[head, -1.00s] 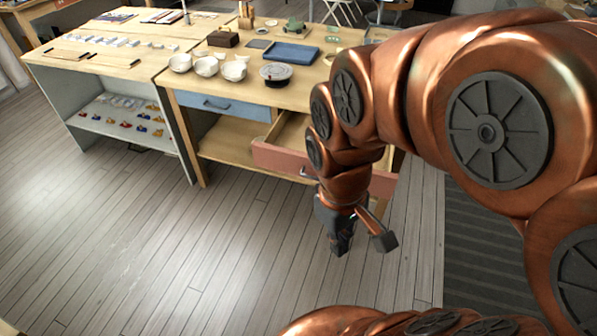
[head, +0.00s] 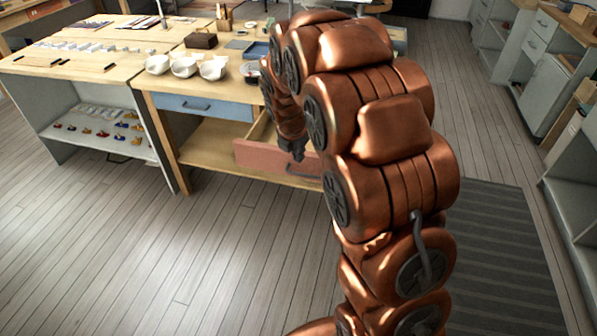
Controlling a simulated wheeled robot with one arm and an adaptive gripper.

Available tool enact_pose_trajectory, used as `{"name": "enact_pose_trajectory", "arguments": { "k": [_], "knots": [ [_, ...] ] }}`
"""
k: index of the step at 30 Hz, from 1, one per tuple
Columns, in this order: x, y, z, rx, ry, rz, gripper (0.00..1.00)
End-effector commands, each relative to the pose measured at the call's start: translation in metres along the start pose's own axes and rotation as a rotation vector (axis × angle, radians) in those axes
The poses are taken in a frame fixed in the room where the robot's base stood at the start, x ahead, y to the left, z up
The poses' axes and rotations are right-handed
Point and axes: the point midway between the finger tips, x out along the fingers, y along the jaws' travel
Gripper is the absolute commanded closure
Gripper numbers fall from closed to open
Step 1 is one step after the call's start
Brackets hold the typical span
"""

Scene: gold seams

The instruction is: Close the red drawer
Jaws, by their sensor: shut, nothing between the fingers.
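The red drawer (head: 258,159) is pulled out from the wooden workbench, and part of its pale wooden inside shows behind its front. Its dark handle (head: 303,175) is on the front face. My gripper (head: 298,156) is small in the picture, pointing down at the top edge of the red front, just above the handle. It is shut and holds nothing. I cannot tell whether it touches the drawer. My arm hides the drawer's right part.
A blue drawer (head: 203,107) beside it is shut. White bowls (head: 184,67), a dark box (head: 201,40) and a blue tray (head: 256,50) stand on the bench top. The floor (head: 190,260) in front is clear. A striped mat (head: 495,250) lies at right.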

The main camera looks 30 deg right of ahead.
Motion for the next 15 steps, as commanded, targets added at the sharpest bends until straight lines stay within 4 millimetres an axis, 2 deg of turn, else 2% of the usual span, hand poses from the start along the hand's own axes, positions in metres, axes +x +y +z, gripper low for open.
{"name": "enact_pose_trajectory", "arguments": {
  "k": [1, 6, 15],
  "knots": [
    [0.017, 0.008, 0.005, -0.072, -0.010, 0.007, 1.00],
    [0.045, 0.027, 0.018, -0.267, -0.040, 0.030, 1.00],
    [0.064, 0.034, 0.024, -0.352, -0.053, 0.035, 1.00]
  ]
}}
